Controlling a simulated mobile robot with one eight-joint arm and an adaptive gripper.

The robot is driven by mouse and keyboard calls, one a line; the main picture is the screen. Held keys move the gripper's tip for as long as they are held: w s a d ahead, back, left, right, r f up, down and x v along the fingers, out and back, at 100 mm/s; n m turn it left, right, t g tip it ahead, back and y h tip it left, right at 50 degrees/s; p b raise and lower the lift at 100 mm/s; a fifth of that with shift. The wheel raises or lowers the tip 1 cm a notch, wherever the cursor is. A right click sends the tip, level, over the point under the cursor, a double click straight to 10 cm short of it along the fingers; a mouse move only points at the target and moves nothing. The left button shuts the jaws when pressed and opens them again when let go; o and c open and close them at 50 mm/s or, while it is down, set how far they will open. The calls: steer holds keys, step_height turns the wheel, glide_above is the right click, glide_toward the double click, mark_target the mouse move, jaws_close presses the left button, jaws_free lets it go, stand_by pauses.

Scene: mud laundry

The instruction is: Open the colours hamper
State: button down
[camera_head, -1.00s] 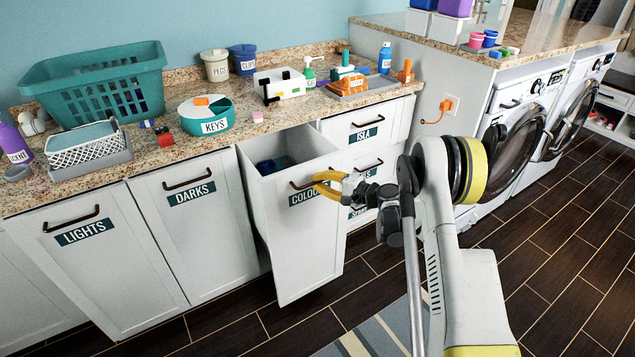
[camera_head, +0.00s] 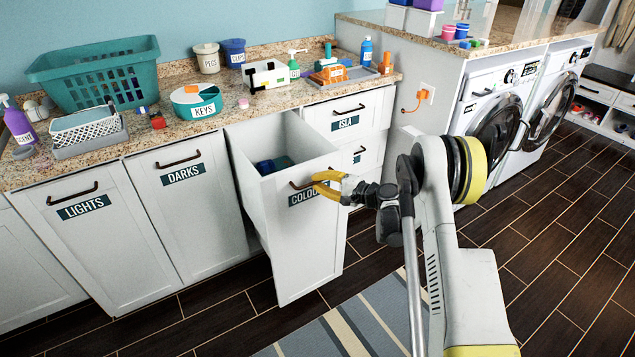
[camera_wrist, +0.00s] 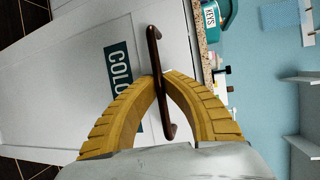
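The colours hamper (camera_head: 303,245) is a white pull-out bin with a dark "COLOURS" label, partly hidden by my gripper. It stands tilted outward from the cabinet, its top open, with dark blue cloth (camera_head: 265,166) inside. My gripper (camera_head: 318,181) has its yellow fingers at the hamper's dark bar handle (camera_head: 300,185). In the wrist view, the fingertips (camera_wrist: 163,76) close around the handle (camera_wrist: 155,50), one on each side. The label (camera_wrist: 121,75) is partly hidden behind a finger.
The lights hamper (camera_head: 100,250) and darks hamper (camera_head: 195,220) are shut to the left. Drawers (camera_head: 347,112) are shut to the right. The counter (camera_head: 140,140) above holds a teal basket (camera_head: 100,75) and small items. A striped rug (camera_head: 335,325) lies on the floor in front.

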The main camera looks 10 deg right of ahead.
steer(key=c, duration=1.5)
jaws_free()
steer(key=v, duration=1.2)
